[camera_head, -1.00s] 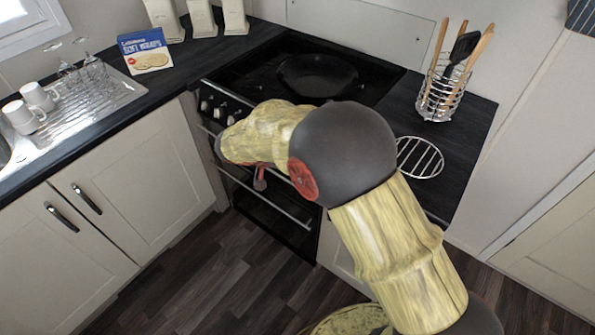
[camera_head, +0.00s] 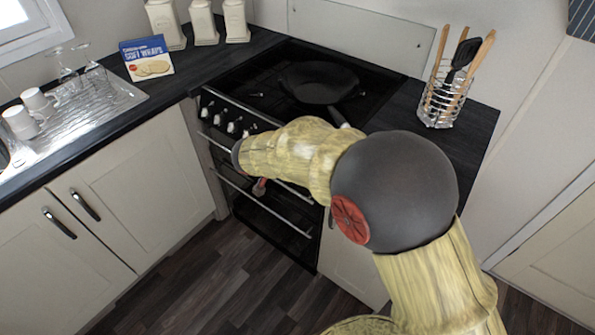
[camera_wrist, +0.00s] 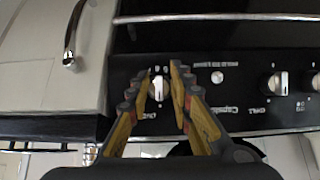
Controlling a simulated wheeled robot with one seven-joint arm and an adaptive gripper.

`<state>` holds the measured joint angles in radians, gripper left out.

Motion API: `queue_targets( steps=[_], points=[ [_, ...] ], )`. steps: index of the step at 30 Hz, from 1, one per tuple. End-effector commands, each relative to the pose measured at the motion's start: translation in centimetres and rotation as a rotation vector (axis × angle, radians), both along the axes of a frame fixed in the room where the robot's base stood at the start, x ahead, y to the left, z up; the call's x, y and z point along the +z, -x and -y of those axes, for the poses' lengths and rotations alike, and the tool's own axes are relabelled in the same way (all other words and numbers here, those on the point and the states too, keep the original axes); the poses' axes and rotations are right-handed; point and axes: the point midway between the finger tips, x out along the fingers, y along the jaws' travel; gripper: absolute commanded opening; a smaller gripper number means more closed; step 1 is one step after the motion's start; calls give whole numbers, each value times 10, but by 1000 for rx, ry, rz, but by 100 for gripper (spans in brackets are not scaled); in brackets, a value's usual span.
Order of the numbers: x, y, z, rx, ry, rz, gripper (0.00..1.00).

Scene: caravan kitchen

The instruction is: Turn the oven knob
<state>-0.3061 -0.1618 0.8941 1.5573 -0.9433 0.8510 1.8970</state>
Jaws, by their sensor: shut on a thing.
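The oven knob (camera_wrist: 158,88) is white on a round base on the black control panel (camera_wrist: 235,95), with lettering that appears upside down in the wrist view. My gripper (camera_wrist: 161,75) has one finger on each side of this knob and is shut on it. In the head view my arm hides most of the gripper and the knob. Several other white knobs (camera_head: 231,127) show along the front of the black cooker (camera_head: 262,75). Two more knobs (camera_wrist: 278,83) sit right of the gripper in the wrist view.
A black pan (camera_head: 318,82) sits on the hob. A utensil rack (camera_head: 440,100) stands on the right counter. A wafer box (camera_head: 147,58) and white mugs (camera_head: 20,122) are at the left. Long metal handles (camera_head: 262,202) cross the cooker front, below the knobs.

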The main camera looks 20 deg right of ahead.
Motion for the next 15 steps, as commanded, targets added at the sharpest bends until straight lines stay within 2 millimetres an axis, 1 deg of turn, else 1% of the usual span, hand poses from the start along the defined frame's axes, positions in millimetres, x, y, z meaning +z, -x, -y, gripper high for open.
queue_targets(
  steps=[9,10,15],
  points=[
    [-1,1,2,-4,4,-3,0],
    [-1,1,2,-4,4,-3,23],
    [-1,1,2,-3,2,-3,33]
  ],
)
